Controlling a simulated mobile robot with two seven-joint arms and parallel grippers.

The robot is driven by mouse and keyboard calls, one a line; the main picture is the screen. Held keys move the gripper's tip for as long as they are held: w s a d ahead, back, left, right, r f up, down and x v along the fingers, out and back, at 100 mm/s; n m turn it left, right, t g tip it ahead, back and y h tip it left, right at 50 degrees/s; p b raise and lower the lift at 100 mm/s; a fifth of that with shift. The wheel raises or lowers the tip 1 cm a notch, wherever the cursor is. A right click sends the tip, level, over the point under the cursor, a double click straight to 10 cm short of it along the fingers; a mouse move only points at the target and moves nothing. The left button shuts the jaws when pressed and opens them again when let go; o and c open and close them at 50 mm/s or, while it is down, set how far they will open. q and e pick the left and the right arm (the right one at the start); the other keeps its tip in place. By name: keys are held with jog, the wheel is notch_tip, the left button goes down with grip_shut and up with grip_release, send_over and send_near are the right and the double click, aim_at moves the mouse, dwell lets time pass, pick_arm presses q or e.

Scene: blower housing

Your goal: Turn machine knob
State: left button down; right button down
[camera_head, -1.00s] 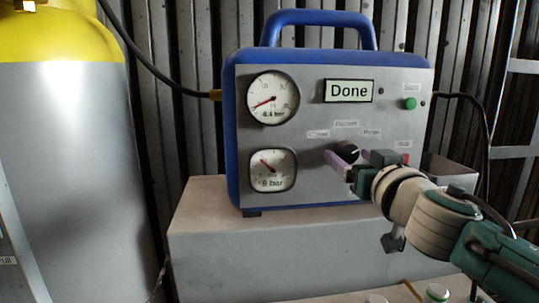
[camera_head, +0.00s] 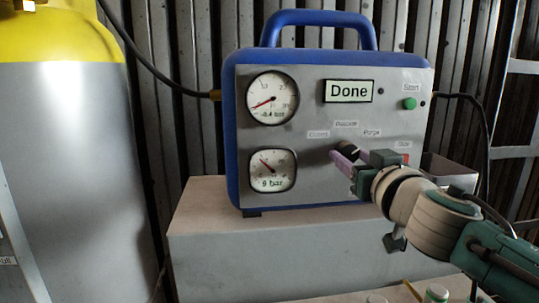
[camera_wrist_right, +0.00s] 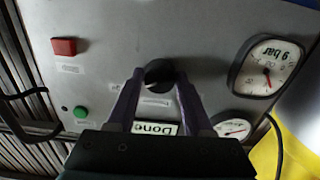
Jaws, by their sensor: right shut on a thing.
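The machine knob (camera_head: 349,149) is black and round, on the grey front panel of the blue-cased machine (camera_head: 310,180). Labels arc above it, among them ones that seem to read Closed and Purge. My right gripper (camera_head: 357,158) has its two purple fingers on either side of the knob and is shut on it. In the right wrist view, where the panel appears upside down, the knob (camera_wrist_right: 158,73) sits between the fingertips, with a light pointer mark showing. The fingers hide part of the knob. My left gripper is not in view.
The display (camera_head: 348,91) reads Done. A green button (camera_head: 409,103) is at the upper right; a red one (camera_wrist_right: 64,46) shows in the right wrist view. Two gauges (camera_head: 272,98) are on the left. A yellow-topped cylinder (camera_head: 65,150) stands at the left. The machine sits on a grey block (camera_head: 280,250).

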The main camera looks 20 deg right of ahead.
jog(key=n, duration=1.1)
jog(key=shift+d+r+n, duration=0.1)
jog(key=shift+n, duration=0.2)
jog(key=n, duration=1.1)
jog(key=shift+n+p, duration=0.3)
jog(key=shift+n, duration=0.1)
jog(key=shift+c, duration=1.5)
grip_release()
